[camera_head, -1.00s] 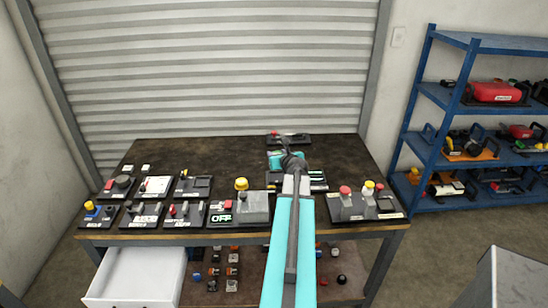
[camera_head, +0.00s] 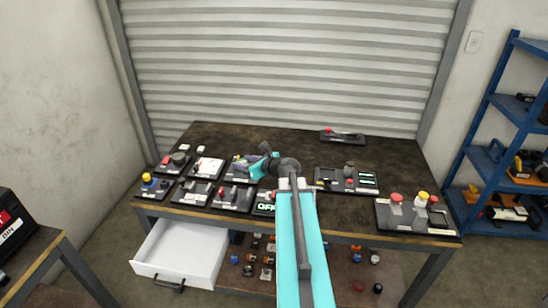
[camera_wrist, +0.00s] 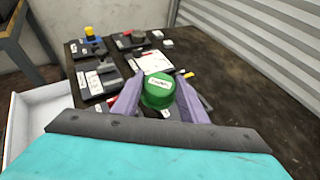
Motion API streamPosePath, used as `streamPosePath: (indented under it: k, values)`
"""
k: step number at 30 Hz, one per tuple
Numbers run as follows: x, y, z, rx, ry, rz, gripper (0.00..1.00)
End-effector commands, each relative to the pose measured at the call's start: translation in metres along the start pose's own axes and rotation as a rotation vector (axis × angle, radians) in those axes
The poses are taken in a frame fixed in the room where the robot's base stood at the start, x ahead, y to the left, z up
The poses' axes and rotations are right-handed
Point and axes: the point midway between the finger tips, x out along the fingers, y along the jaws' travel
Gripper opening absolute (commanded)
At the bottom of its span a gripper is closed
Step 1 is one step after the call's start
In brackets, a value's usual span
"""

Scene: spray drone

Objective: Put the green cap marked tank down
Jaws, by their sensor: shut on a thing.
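My gripper (camera_wrist: 160,96) is shut on the green cap (camera_wrist: 157,88), which has a white label on top, too small to read surely. The cap sits between the two purple fingers, above the dark worktable (camera_head: 290,140). In the head view my gripper (camera_head: 258,163) is over the middle of the table, and my arm hides what is beneath it. The cap cannot be made out there. The wrist view shows a white-labelled panel (camera_wrist: 157,62) just beyond the cap.
Several black control panels line the table's front, including one with red and yellow knobs (camera_head: 415,212) at right. A white drawer (camera_head: 182,250) stands open below. The table's back middle is clear.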

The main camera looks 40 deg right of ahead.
Motion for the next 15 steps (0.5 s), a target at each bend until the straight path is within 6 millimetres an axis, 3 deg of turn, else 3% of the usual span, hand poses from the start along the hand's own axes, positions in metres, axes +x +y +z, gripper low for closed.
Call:
streamPosePath:
  k: [1, 7, 15]
  values:
    - [0.006, 0.023, 0.004, -0.018, 0.000, 0.045, 0.16]
    - [0.021, 0.107, 0.016, -0.091, 0.000, 0.221, 0.16]
    - [0.025, 0.221, 0.029, -0.193, -0.001, 0.467, 0.16]
